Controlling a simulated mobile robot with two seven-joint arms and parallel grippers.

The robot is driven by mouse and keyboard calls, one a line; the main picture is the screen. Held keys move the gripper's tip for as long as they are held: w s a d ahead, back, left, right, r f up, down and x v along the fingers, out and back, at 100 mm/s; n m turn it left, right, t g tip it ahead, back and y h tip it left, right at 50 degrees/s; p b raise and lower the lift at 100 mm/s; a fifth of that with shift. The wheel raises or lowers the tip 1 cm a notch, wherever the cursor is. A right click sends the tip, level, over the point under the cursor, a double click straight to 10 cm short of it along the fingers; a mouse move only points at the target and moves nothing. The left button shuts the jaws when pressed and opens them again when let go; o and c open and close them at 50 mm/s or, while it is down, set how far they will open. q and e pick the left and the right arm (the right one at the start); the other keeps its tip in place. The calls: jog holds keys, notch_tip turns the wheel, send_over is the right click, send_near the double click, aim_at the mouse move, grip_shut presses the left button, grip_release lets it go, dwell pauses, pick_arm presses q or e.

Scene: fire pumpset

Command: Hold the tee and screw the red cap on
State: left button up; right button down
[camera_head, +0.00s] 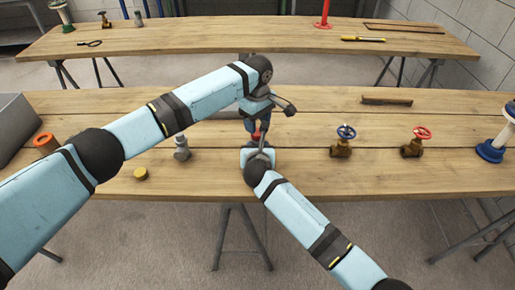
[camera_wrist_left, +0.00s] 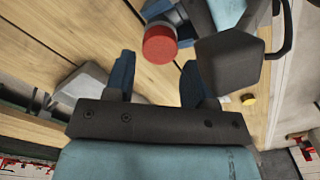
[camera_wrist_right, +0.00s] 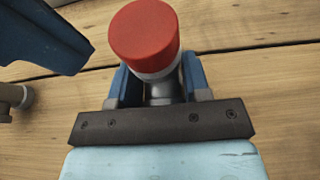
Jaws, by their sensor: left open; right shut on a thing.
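The tee (camera_wrist_right: 163,88) is a grey pipe fitting held between the blue fingers of my right gripper (camera_wrist_right: 160,85). The red cap (camera_wrist_right: 144,36) sits on the tee's top end in the right wrist view. It also shows in the left wrist view (camera_wrist_left: 160,45), and a bit of it in the head view (camera_head: 256,135). My left gripper (camera_wrist_left: 157,82) is open and empty, with its fingers apart. It hangs above the red cap and tee in the head view. The tee is mostly hidden there by my grippers.
On the near workbench (camera_head: 400,180) stand a grey fitting (camera_head: 181,148), a yellow cap (camera_head: 140,173), a blue-wheel valve (camera_head: 343,142), a red-wheel valve (camera_head: 415,142) and an orange ring (camera_head: 46,142). A blue-and-white piece (camera_head: 496,140) stands far right.

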aim_at(258, 132)
pick_arm(q)
jog(key=shift+f, duration=1.9)
jog(key=shift+c, duration=0.5)
jog(key=c, duration=0.6)
jog(key=m, duration=1)
jog(key=o, duration=1)
jog(key=shift+r, duration=0.1)
